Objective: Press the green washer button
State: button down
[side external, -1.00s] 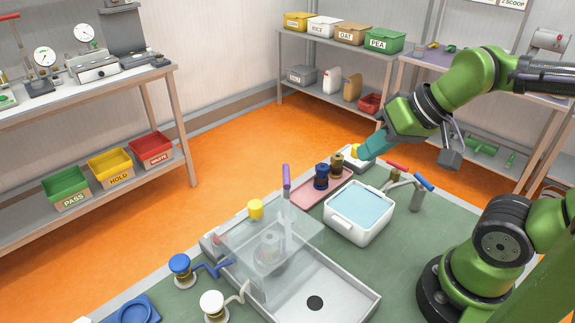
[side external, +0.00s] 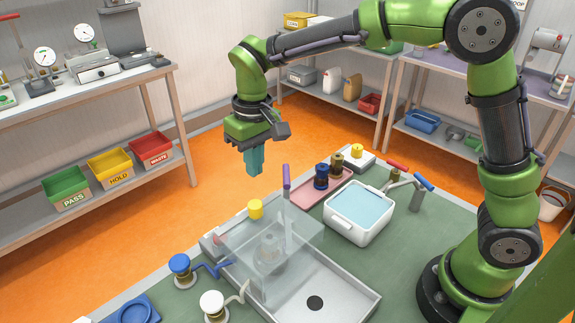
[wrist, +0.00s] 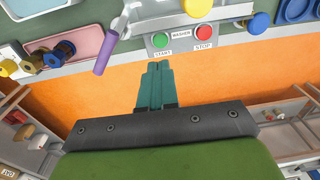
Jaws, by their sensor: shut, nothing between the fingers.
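The green washer button (wrist: 160,40), labelled START, sits on a grey panel (wrist: 182,41) in the wrist view. A red STOP button (wrist: 203,32) is to its right under the same WASHER label. In the side view the green button is not visible; the panel's end shows at the clear box's left. My gripper (side external: 254,172) points down, its teal fingers together and empty, above the bench's far edge. In the wrist view the fingertips (wrist: 158,64) appear just below the green button in the picture, apart from it.
A purple-handled lever (side external: 286,178) stands beside the clear box (side external: 300,228). A yellow knob (side external: 255,208) is close to the panel. A pink tray (side external: 312,200) with knobbed parts and a white water tub (side external: 345,228) stand to the right. Open air lies around my fingers.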

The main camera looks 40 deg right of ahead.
jog(key=shift+w+a+r, duration=0.2)
jog(key=shift+w+r, duration=0.45)
jog(key=shift+w, duration=0.15)
jog(key=shift+f, duration=0.1)
notch_tip(320, 180, down, 14)
jog(key=shift+r, duration=0.1)
dwell(0.3)
